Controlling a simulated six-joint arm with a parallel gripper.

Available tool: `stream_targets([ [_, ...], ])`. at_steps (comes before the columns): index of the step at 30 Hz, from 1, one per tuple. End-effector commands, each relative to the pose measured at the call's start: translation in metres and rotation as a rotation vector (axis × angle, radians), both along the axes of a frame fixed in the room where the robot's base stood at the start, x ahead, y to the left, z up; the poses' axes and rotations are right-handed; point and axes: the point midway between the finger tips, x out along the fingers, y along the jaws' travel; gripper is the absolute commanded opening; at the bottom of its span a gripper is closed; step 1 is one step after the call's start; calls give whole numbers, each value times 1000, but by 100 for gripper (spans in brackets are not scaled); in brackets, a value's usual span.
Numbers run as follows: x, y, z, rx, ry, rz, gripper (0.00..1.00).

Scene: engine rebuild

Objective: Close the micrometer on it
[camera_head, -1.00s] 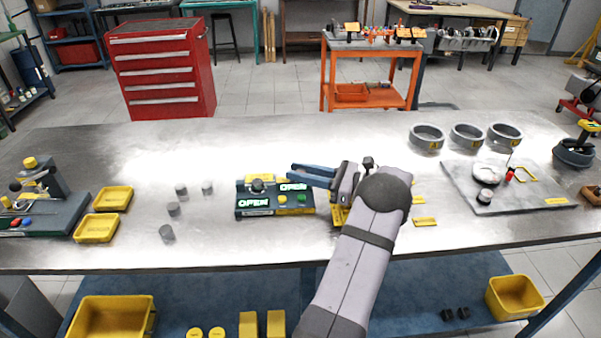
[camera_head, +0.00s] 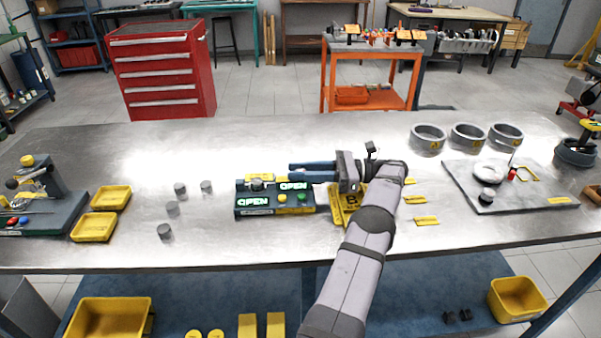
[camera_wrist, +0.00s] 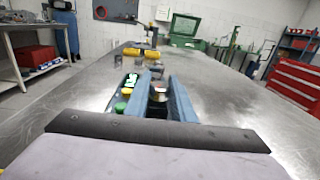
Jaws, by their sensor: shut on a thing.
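The dark green bench unit (camera_head: 275,209) with two lit OPEN panels stands mid-table; I take it as the micrometer. Yellow and green buttons are on its front, and a dark round knob (camera_head: 257,184) is at its left top. My gripper (camera_head: 292,172) points left over the back of its right part, with blue fingers level. In the wrist view, my gripper (camera_wrist: 157,80) has a small dark-topped silvery round part (camera_wrist: 158,92) between its fingers, and they are shut on it. I cannot tell whether this part is the knob. An OPEN panel (camera_wrist: 130,80) glows left of the fingers.
Several grey cylinders (camera_head: 172,208) stand left of the unit, beside yellow trays (camera_head: 93,228). Yellow tags (camera_head: 426,221) lie right of my arm. Grey rings (camera_head: 428,138) and a grey plate (camera_head: 510,190) with small parts are at the right. The front right tabletop is clear.

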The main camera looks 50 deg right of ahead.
Motion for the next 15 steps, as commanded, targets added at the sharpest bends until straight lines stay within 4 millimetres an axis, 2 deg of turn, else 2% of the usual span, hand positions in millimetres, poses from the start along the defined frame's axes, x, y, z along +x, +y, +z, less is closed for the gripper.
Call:
stream_targets([
  [14,0,0,4,-10,-6,15,0],
  [15,0,0,4,-9,-7,15,27],
])
